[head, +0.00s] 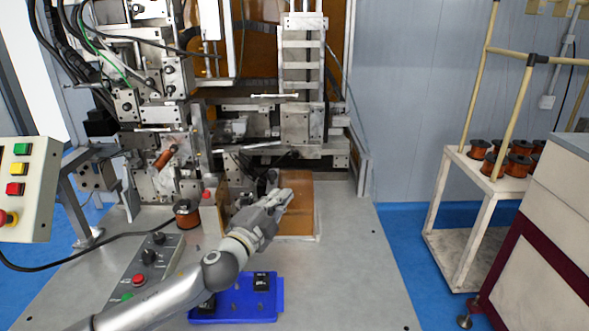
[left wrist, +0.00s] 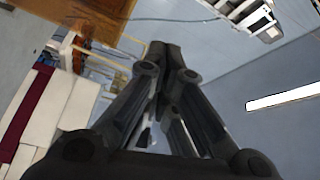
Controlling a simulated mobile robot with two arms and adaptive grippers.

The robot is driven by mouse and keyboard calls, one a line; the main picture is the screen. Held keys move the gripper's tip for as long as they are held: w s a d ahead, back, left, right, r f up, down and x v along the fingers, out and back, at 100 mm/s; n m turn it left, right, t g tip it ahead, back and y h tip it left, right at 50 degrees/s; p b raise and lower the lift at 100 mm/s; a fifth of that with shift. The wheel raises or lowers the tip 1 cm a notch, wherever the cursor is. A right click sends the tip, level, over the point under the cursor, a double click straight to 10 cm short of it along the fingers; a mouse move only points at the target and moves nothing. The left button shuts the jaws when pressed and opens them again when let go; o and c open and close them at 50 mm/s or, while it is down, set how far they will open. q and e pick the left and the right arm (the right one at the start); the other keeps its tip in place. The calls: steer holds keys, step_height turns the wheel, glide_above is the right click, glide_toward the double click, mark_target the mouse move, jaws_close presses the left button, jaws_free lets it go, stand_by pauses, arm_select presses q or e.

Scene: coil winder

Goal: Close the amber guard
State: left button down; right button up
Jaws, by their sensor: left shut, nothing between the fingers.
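A flat amber panel with a pale rim (head: 302,215), which looks like the amber guard, shows low at the front of the coil winder. Large amber sheeting (head: 257,45) also stands upright behind the machine's upper parts. My left gripper (head: 287,198) is shut and empty, pointing right, and overlaps the left part of the low panel in the head view. I cannot tell whether it touches the panel. In the left wrist view the closed fingers (left wrist: 160,52) point up toward the wall, and an amber surface (left wrist: 92,15) shows at top left. My right gripper is not in view.
A blue tray (head: 240,305) with black parts sits below my left arm. A copper spool (head: 187,213) and a grey button box (head: 145,265) are to the left. A white cart (head: 470,200) with several copper spools stands right. The right side of the table is clear.

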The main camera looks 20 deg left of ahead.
arm_select(q)
steer(key=r+p, duration=0.2)
steer(key=p, duration=0.1)
glide_above(297, 192)
steer(key=shift+s+f, duration=0.1)
steer(key=a, duration=0.1)
steer(key=a+f, duration=0.1)
steer(key=a, duration=0.1)
steer(key=shift+s+f, duration=0.15)
steer(key=shift+s+a+f, duration=0.1)
steer(key=shift+a, duration=0.35)
steer(key=shift+d, duration=0.1)
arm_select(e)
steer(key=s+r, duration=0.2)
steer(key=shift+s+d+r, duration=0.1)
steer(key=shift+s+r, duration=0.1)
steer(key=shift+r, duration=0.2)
